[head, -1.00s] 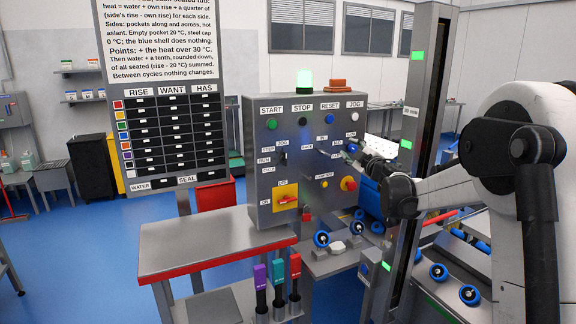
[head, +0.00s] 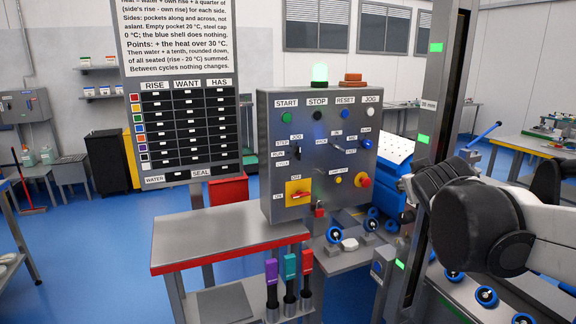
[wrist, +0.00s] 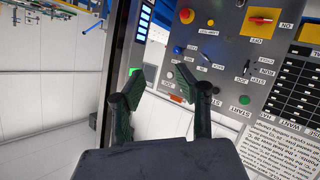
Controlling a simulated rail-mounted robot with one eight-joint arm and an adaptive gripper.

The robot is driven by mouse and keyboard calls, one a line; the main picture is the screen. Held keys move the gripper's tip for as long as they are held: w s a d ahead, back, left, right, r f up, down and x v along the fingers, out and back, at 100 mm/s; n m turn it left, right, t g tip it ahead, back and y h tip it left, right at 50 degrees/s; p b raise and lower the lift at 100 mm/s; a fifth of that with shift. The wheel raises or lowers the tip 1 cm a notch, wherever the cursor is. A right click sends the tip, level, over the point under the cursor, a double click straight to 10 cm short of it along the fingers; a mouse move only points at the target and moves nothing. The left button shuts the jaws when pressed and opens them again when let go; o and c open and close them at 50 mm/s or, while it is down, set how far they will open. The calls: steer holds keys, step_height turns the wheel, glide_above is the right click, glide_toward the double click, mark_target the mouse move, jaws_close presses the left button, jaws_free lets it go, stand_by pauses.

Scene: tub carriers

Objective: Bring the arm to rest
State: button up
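My gripper (wrist: 158,74) is open in the wrist view, its two dark fingers spread apart with nothing between them. The grey control panel (head: 272,185) stands beyond the fingers in the wrist view, upside down, and apart from them as far as I can tell. In the head view my arm is at the right, bent in front of the dark upright post (head: 440,110). The fingers cannot be made out there. The panel carries a blue selector knob (head: 367,144), a red stop button (head: 364,180) and a yellow-backed red switch (head: 299,194).
A red-edged steel table (head: 225,235) stands before the panel, with purple, teal and red-handled tools (head: 271,270) at its side. A black chart board (head: 190,130) is at the left. A roller line with blue wheels (head: 486,296) runs below my arm at the right.

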steer(key=s+a+f+g+y, duration=0.2)
steer(key=s+a+f+g, duration=0.1)
steer(key=s+f, duration=0.6)
steer(key=s+a+f+m+g+y+b, duration=0.1)
steer(key=s+a+f+g+y, duration=0.1)
steer(key=s+a+f, duration=0.3)
steer(key=s+f+g, duration=0.1)
steer(key=s+f, duration=0.3)
steer(key=s, duration=0.7)
steer(key=shift+s+a, duration=0.3)
steer(key=shift+a, duration=0.1)
